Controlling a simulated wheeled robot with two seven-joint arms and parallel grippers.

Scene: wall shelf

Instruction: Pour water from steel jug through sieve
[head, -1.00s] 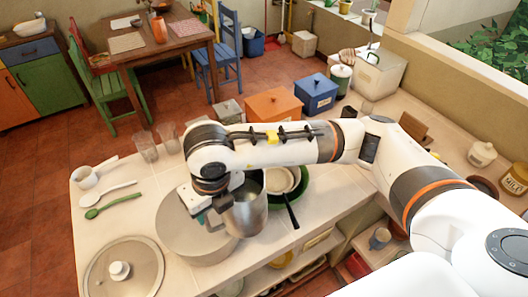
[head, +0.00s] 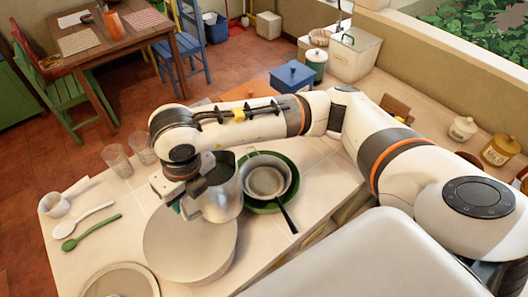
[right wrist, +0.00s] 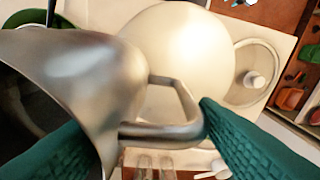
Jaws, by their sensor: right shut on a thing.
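The steel jug (head: 218,198) looks roughly upright above the right edge of a large pale round vessel (head: 185,250). My right gripper (head: 180,190) is shut on the jug's handle; in the right wrist view the green finger pads are at either side of the handle loop (right wrist: 185,110), with the jug body (right wrist: 85,75) at the left. The grey sieve (head: 264,180), with a dark handle, rests over the green bowl (head: 262,208) just right of the jug. I cannot see water in the jug. My left gripper is out of view.
Two glasses (head: 117,160), a white mug (head: 55,204), a white spoon (head: 97,220) and a green spoon (head: 90,232) are at the counter's left. A round lid (head: 120,280) lies in front. Blue (head: 292,75) and orange (head: 250,90) boxes stand behind my arm.

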